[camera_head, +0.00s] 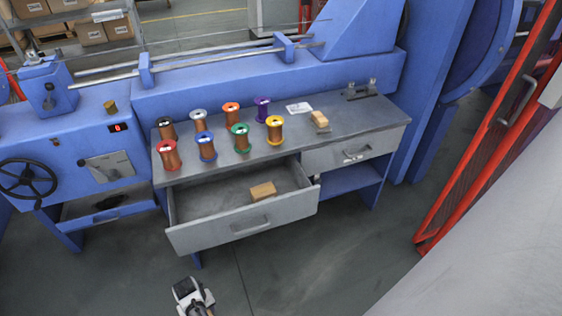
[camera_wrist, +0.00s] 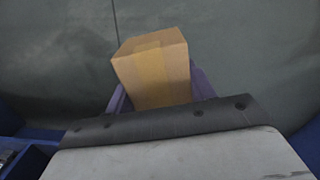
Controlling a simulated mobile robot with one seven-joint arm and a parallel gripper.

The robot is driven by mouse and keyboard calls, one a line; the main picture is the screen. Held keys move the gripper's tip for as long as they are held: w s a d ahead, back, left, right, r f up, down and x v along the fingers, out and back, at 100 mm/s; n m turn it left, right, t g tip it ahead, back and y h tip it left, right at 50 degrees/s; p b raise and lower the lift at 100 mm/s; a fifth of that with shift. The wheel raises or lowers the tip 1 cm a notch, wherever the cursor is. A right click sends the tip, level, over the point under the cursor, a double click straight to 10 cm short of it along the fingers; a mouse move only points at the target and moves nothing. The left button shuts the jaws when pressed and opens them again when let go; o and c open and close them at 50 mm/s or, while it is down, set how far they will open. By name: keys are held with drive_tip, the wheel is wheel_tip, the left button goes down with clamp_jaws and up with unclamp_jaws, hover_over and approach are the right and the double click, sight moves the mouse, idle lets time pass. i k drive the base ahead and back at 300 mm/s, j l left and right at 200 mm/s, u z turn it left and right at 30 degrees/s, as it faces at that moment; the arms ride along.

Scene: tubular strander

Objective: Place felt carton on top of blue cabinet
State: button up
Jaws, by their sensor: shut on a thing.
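A brown carton (camera_wrist: 152,72) with a tape strip is between the two purple fingers of my gripper (camera_wrist: 160,92) in the wrist view. The gripper is shut on it, and the floor shows behind. In the head view my wrist (camera_head: 192,295) is low at the bottom edge, in front of the open drawer; the carton is hardly visible there. No label is readable, so I cannot confirm it is the felt carton. A blue cabinet-like housing (camera_head: 75,137) with a handwheel stands at the left; I cannot tell whether it is the named cabinet.
A grey workbench (camera_head: 225,165) holds several wire spools and a small carton (camera_head: 319,118). Its open drawer (camera_head: 205,203) juts forward and holds another carton (camera_head: 262,190). A red-framed gate (camera_head: 485,130) stands at the right. The floor (camera_head: 300,250) before the bench is clear.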

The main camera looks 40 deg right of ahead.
sight(364, 114)
drive_tip(key=k+l, duration=0.1)
drive_tip(key=l, duration=1.35)
drive_tip(key=k+l, duration=0.15)
drive_tip(key=l, duration=1.25)
drive_tip(key=k+l, duration=0.15)
drive_tip(key=l, duration=0.55)
